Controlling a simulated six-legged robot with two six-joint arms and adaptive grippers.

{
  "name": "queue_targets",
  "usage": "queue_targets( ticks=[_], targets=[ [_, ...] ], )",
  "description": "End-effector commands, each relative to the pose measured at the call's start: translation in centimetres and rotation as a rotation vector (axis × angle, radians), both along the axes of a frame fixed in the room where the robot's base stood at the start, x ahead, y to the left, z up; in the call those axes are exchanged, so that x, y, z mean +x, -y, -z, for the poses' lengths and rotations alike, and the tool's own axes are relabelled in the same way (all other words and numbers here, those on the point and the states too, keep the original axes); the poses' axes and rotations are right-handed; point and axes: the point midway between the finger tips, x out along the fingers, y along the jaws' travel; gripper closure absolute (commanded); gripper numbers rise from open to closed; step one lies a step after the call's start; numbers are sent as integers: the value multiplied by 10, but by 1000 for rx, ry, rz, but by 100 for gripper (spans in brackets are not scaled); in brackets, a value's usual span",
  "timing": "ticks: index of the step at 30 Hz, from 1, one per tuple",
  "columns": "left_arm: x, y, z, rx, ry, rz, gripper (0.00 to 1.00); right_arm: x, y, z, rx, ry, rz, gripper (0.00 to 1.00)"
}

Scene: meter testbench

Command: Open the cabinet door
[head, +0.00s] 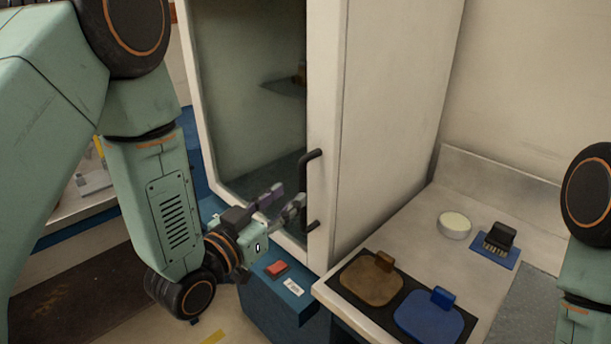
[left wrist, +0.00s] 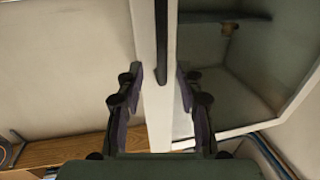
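The tall white cabinet (head: 395,110) stands at the centre of the head view. Its front is a pale-framed door (head: 323,110) with a large dark pane, and it appears closed. A black bar handle (head: 312,180) is upright on the door's right frame; it also shows in the left wrist view (left wrist: 161,45). My left gripper (head: 288,196) is open in front of the handle's lower part. In the left wrist view its fingers (left wrist: 159,78) are spread on either side of the handle's line, with visible gaps. Contact cannot be told. My right gripper is out of view.
A blue box with a red button (head: 276,268) stands below my left gripper. A counter (head: 420,228) to the right holds a brown pad (head: 371,280), a blue pad (head: 428,316), a round white dish (head: 454,225) and a black-and-blue device (head: 496,243). Part of my right arm is at the right edge.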

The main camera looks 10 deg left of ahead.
Motion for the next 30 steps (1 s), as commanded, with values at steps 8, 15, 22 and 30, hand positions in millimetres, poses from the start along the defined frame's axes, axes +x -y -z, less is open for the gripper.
queue_targets(
  ticks=[8,15,22,30],
  targets=[
    [39,19,0,2,1,3,63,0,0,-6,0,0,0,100],
    [62,28,1,1,-3,2,63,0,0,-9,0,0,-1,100],
    [67,28,2,1,-4,1,63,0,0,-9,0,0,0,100],
    [67,27,2,1,-4,1,76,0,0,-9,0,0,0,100]
  ],
)
